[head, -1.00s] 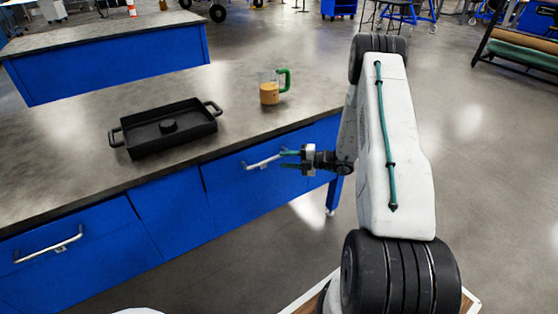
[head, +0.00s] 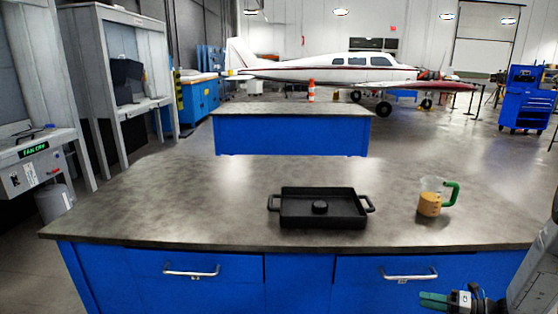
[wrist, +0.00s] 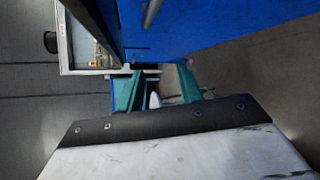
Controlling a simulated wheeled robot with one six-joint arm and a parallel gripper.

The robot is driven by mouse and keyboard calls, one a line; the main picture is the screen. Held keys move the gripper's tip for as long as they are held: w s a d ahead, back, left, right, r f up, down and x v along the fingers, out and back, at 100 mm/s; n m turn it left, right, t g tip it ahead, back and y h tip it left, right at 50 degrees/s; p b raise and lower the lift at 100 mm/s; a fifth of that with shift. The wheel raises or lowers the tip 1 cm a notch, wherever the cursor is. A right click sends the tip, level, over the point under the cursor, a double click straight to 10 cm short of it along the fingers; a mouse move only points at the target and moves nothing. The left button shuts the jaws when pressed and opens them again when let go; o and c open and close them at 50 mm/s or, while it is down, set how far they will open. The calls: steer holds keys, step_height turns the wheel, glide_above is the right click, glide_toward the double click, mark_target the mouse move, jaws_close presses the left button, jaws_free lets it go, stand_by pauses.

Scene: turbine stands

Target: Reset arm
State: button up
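My gripper (head: 430,300) is at the lower right of the head view, in front of the blue cabinet and below the level of the countertop. In the wrist view its two green fingers (wrist: 157,88) stand apart with nothing held between them. The gripper is open and empty. Most of my arm is cut off at the right edge of the head view.
Drawer handles (head: 408,274) stick out of the blue front near my gripper.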

steer(key=s+a+r+m+g+h, duration=0.2)
steer(key=s+a+r+m+h, duration=0.2)
steer(key=s+r+m, duration=0.6)
steer(key=s+a+r+m+g+h, duration=0.2)
steer(key=s+a+r+m+h, duration=0.2)
steer(key=s+a+r+m, duration=0.5)
steer(key=s+a+r+m+g+h, duration=0.3)
steer(key=s+a+r+m, duration=0.3)
steer(key=s+r+m, duration=0.6)
steer(key=shift+s+a+r+m+h, duration=0.2)
steer(key=shift+r+m+h, duration=0.8)
steer(key=shift+r, duration=1.45)
